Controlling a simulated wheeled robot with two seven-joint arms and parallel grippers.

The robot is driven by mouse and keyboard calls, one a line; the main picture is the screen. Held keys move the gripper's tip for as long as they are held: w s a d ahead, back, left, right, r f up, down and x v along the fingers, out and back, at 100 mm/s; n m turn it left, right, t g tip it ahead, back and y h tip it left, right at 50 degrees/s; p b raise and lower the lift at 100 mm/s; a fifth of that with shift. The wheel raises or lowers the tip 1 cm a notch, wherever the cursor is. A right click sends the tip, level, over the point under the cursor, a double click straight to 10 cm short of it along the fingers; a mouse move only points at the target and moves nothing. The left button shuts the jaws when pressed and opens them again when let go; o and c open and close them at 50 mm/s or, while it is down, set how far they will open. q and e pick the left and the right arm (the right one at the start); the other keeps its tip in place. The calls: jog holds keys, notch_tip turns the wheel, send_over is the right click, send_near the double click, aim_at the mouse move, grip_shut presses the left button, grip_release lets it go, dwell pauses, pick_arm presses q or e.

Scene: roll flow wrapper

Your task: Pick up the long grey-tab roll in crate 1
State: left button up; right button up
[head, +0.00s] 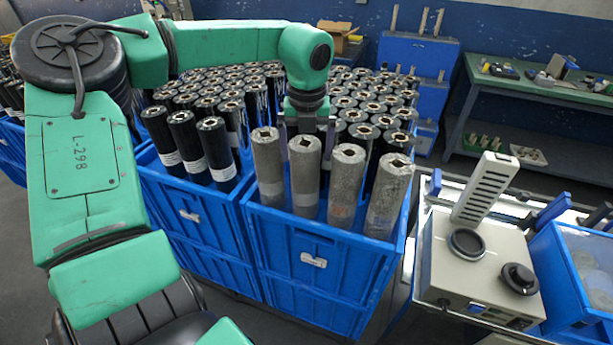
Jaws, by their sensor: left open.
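Several long grey rolls stand upright in the front row of the blue crate (322,240) in the middle. They are the far-left roll (268,165), the second roll (304,178), the third roll (343,188) and the right roll (388,200). My left gripper (307,132) points down at the top of the second roll, its open fingers near either side of it. I cannot tell whether it touches the roll. Darker rolls (362,128) stand behind, partly hidden by the gripper. Tab colours and a crate number are not readable. My right gripper is not in view.
A second blue crate (190,215) on the left holds black rolls with white bands. A beige machine (480,270) stands at right, beside a blue bin (580,290). A green workbench (540,90) is at the back right. Neighbouring rolls stand close around the gripper.

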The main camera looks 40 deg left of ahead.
aim_at(305, 181)
pick_arm(q)
jog(key=f, duration=0.1)
jog(key=f+p, duration=0.1)
jog(key=f, duration=0.1)
jog(key=shift+a+f, duration=0.25)
jog(key=shift+f, duration=0.1)
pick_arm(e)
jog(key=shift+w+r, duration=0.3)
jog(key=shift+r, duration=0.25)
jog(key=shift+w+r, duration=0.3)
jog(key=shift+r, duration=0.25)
pick_arm(q)
jog(key=c, duration=1.5)
jog(key=shift+w, duration=0.1)
grip_shut()
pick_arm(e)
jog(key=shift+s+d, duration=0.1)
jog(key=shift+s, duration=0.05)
